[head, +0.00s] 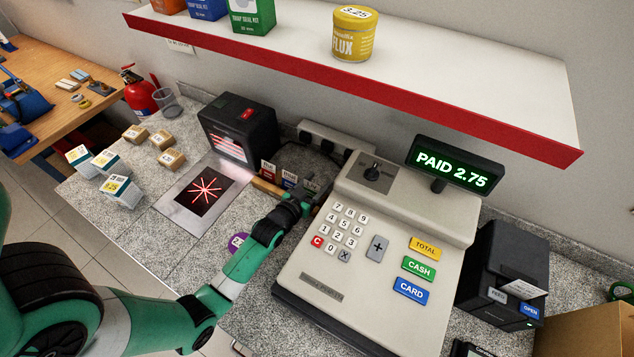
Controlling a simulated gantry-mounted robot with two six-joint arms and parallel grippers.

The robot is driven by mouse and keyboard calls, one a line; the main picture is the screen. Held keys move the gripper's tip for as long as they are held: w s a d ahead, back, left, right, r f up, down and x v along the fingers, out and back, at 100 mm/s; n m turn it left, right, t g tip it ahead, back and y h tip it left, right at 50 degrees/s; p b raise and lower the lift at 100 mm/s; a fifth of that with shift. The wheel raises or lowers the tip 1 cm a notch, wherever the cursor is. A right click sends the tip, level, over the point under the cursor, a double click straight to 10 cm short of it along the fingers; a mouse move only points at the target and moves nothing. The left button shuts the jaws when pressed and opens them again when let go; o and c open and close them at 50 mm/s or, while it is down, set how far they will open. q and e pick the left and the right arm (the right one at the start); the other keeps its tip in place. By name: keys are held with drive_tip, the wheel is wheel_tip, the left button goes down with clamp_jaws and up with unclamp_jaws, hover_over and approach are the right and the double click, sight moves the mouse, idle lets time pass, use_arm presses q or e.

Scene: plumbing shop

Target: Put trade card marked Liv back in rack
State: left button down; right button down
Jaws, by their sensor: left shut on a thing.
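A low wooden rack (266,187) stands on the counter between the dark scanner box and the cash register. Small cards stand in a row there: a red one (268,169) and a blue one (290,179), each with a white label too small to read. My left gripper (316,196) is at the right end of this row, close beside the register. It is shut on a card (311,186), of which only a pale upper part shows; its name is unreadable. Whether this card touches the rack is hidden by the gripper. My right gripper is out of view.
The cash register (372,240) is just right of my left gripper, its display (455,165) reading PAID 2.75. The scanner (238,132) stands behind left, its plate (204,194) bare. A purple disc (238,243) lies by my forearm. A red-edged shelf (470,100) overhangs behind.

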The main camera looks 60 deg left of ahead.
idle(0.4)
use_arm(q)
unclamp_jaws()
drive_tip(key=p+v, duration=0.2)
drive_tip(key=v, duration=0.9)
drive_tip(key=shift+s+d, duration=0.2)
drive_tip(key=shift+s, duration=0.05)
drive_tip(key=shift+r, duration=0.1)
